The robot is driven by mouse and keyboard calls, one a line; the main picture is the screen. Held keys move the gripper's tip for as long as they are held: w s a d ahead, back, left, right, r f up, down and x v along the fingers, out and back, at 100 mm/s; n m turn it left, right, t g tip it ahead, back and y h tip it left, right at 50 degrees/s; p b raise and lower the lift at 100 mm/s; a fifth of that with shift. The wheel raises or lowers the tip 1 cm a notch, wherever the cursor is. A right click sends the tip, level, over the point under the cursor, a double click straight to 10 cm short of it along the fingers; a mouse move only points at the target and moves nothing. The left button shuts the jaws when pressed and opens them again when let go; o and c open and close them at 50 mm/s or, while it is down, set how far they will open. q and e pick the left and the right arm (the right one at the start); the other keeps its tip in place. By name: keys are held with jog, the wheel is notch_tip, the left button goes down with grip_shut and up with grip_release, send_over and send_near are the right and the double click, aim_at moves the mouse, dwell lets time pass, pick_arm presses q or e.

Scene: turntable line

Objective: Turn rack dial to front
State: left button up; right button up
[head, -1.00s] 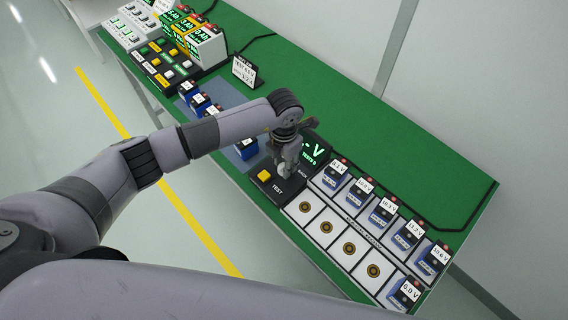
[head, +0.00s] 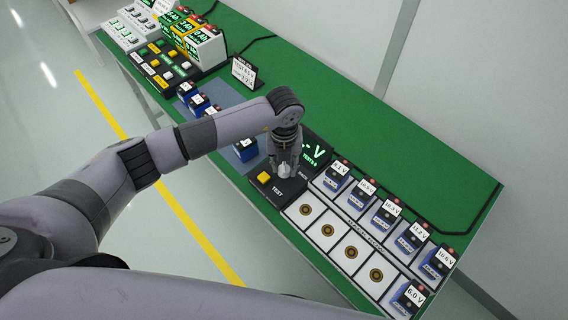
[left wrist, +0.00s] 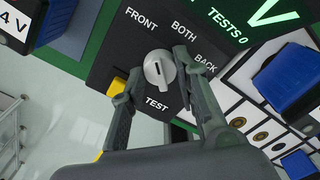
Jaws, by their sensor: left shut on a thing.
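The rack dial (left wrist: 158,70) is a round pale grey knob on a black tester panel (left wrist: 106,66). The labels FRONT, BOTH and BACK run in an arc above it, left to right. A short dark mark shows on the knob, but I cannot tell surely which label it points at. My left gripper (left wrist: 155,76) has one finger on each side of the knob and is shut on it. In the head view my left gripper (head: 284,172) points down at the panel and hides the dial. My right gripper is not in view.
A yellow button (head: 264,177) marked TEST sits beside the dial. A green display (head: 315,152) reads TESTS 0. Blue batteries (head: 384,216) with voltage tags and white pads with brass rings (head: 328,230) lie right of the panel. Blue batteries (head: 246,148) also stand to the left.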

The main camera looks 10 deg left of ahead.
aim_at(284, 167)
pick_arm(q)
jog(key=shift+n, duration=0.4)
jog(key=o, duration=1.2)
notch_tip(284, 167, up, 12)
dwell(0.5)
